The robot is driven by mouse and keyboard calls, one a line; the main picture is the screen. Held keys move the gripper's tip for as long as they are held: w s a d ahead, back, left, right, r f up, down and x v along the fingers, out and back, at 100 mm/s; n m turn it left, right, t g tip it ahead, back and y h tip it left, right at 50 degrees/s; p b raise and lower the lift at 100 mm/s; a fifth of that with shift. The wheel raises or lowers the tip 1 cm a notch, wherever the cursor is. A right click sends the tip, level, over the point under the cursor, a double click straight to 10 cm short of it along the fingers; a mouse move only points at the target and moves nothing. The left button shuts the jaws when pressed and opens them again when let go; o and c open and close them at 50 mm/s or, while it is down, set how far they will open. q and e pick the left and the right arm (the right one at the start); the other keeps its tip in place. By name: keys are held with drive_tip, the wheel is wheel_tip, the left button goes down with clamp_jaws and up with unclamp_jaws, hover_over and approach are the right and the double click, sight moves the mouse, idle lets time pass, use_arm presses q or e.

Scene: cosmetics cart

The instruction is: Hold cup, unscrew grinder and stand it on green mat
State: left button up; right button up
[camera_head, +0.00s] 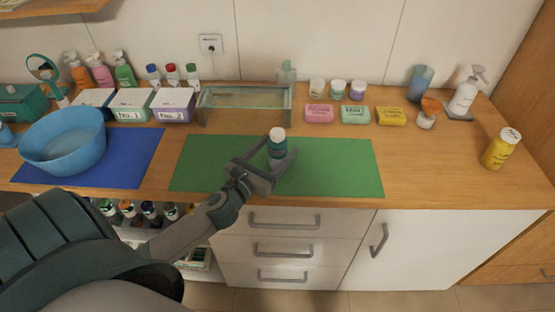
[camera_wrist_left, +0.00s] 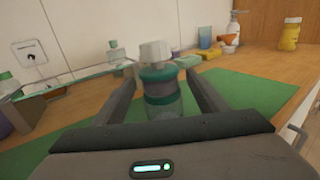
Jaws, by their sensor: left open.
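A small dark-green grinder (camera_head: 278,146) with a white top stands upright over the green mat (camera_head: 340,170). In the left wrist view the grinder (camera_wrist_left: 159,75) shows a pale top, a teal body and a clear greenish lower part, which may be the cup. Its foot is hidden behind my gripper. My left gripper (camera_head: 277,151) is open, with one finger on each side of the grinder. In the left wrist view a gap shows beside the fingers. My right gripper is not in view.
A blue bowl (camera_head: 62,140) stands on a blue mat (camera_head: 140,163) at the left. A glass tray (camera_head: 244,105) stands behind the green mat. Coloured soaps, small jars and a yellow bottle (camera_head: 501,149) stand to the right. The mat around the grinder is clear.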

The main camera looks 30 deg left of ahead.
sight(285, 139)
use_arm(q)
drive_tip(key=shift+w+r, duration=0.25)
drive_tip(key=shift+w, duration=0.2)
drive_tip(key=w+p, duration=0.2)
drive_tip(key=w, duration=0.1)
drive_tip(key=shift+w+f, duration=0.1)
drive_tip(key=shift+w, duration=0.35)
clamp_jaws()
